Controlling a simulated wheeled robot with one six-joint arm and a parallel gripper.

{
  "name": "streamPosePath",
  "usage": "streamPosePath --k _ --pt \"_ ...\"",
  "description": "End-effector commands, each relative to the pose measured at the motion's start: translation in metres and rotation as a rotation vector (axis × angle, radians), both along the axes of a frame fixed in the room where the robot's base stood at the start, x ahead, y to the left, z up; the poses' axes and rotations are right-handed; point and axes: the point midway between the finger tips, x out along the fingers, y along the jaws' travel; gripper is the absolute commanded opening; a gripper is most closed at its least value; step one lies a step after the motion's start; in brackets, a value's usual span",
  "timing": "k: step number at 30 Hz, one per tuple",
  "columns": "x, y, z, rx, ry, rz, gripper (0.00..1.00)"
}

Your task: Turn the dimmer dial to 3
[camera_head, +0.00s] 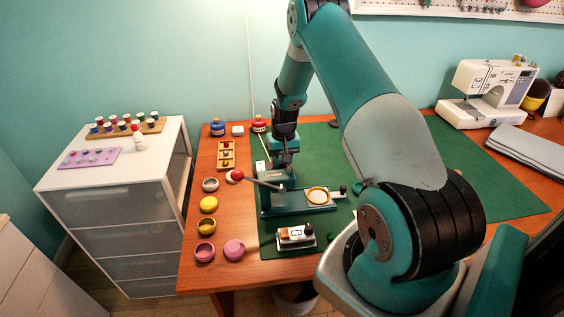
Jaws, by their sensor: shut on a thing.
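My gripper (285,162) points down above the green mat, beside the upright part of a teal press (291,203). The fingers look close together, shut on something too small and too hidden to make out. I cannot clearly pick out the dimmer dial or read any numbers. A small white and orange box (290,239) with a dark round knob (308,229) lies at the front of the mat, apart from my gripper. I cannot tell whether this is the dimmer.
The press has a lever with a red ball (237,175) sticking out to the left. Several round pots, such as a yellow one (208,204), line the table's left side. A sewing machine (488,94) stands at the back right. Green mat (505,196) is clear at the right.

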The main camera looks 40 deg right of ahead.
Motion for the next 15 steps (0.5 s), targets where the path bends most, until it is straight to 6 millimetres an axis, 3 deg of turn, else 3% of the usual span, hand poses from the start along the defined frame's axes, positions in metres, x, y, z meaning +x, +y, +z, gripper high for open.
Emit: streamPosePath --k 15 --pt "0.0007 0.0006 0.0003 -0.001 -0.002 -0.466 0.07"
